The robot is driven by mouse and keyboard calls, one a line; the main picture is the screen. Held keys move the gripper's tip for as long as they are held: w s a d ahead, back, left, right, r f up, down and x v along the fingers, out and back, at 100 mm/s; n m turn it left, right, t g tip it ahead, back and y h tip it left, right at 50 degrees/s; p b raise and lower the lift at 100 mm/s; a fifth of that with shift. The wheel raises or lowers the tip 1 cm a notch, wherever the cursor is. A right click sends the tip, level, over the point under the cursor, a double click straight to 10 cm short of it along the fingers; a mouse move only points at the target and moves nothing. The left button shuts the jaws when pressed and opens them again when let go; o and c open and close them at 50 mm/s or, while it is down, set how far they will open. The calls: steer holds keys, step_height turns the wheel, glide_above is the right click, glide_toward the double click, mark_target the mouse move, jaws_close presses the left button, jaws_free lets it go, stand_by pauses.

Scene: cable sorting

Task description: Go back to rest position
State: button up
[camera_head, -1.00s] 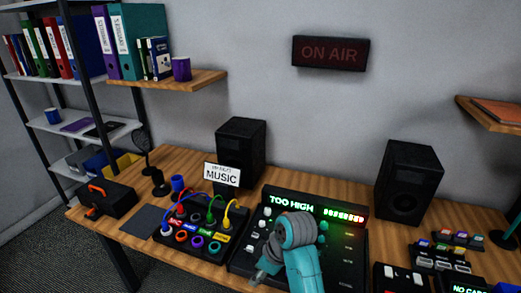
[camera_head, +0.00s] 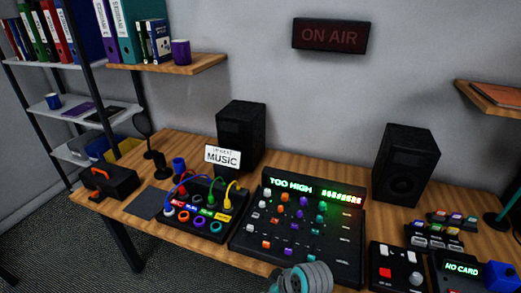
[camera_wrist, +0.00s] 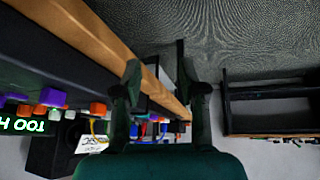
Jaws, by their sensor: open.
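My gripper (camera_wrist: 162,76) shows in the wrist view with its two fingers apart and nothing between them. It is in front of the table's wooden edge, and the view is turned sideways. In the head view only a grey and teal part of my arm shows at the bottom edge, in front of the mixer (camera_head: 345,262). The mixer's display reads "TOO HIGH". The cable box (camera_head: 205,230) stands left of it, with red, blue, green and yellow cables plugged in at its back row. A sign reading "MUSIC" (camera_head: 222,157) stands behind the box.
Two black speakers (camera_head: 240,135) (camera_head: 406,165) stand at the back of the table. A black toolbox (camera_head: 105,184) is at the left end. A panel reading "NO CARD" (camera_head: 462,268) is at the right. Shelves (camera_head: 70,113) stand at the left. Floor is clear before the table.

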steer(key=s+d+f+m+t+h, duration=0.1)
steer(key=s+d+f+m+t, duration=0.1)
steer(key=s+d, duration=0.35)
steer(key=s+d+f+m+t+h, duration=0.1)
steer(key=s+d+f+m+t, duration=0.1)
steer(key=s, duration=0.6)
steer(key=s+d+f+m+t, duration=0.2)
steer(key=s+d+m, duration=0.1)
steer(key=s, duration=0.4)
steer(key=s+d+r+m+t+h, duration=0.1)
steer(key=s+d+r+t, duration=0.1)
steer(key=s+r, duration=0.6)
steer(key=s+d+r+m+t+h, duration=0.1)
steer(key=s+d+r+m+t, duration=0.1)
steer(key=s+r, duration=0.7)
steer(key=shift+s+d+m+t, duration=0.3)
steer(key=shift+s+d+t, duration=0.15)
steer(key=shift+s, duration=0.2)
